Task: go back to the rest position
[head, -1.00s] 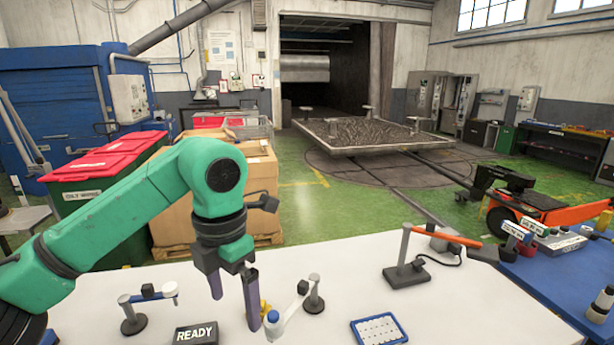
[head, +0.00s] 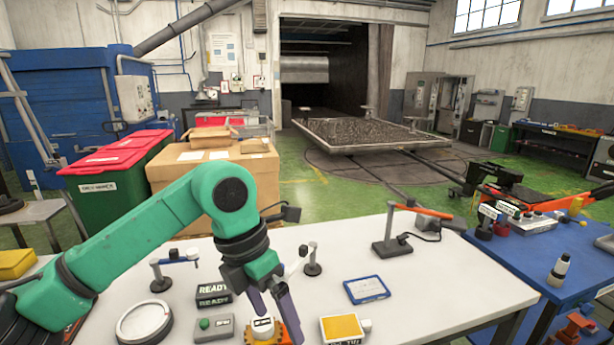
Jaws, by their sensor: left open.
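My left arm is green and comes in from the left. My left gripper (head: 279,323) points down over the front of the white table (head: 440,290), its two dark purple fingers apart. A small orange device with a white top (head: 263,327) shows between and behind the fingers; I cannot tell whether they touch it. Nothing is clearly held. My right gripper is not in view.
Around the gripper are a READY sign (head: 213,292), a grey box with a green button (head: 213,328), a round dial (head: 144,321), a yellow-topped box (head: 342,328), small stands (head: 312,262) and a blue tray (head: 367,289). A blue table (head: 530,265) stands right.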

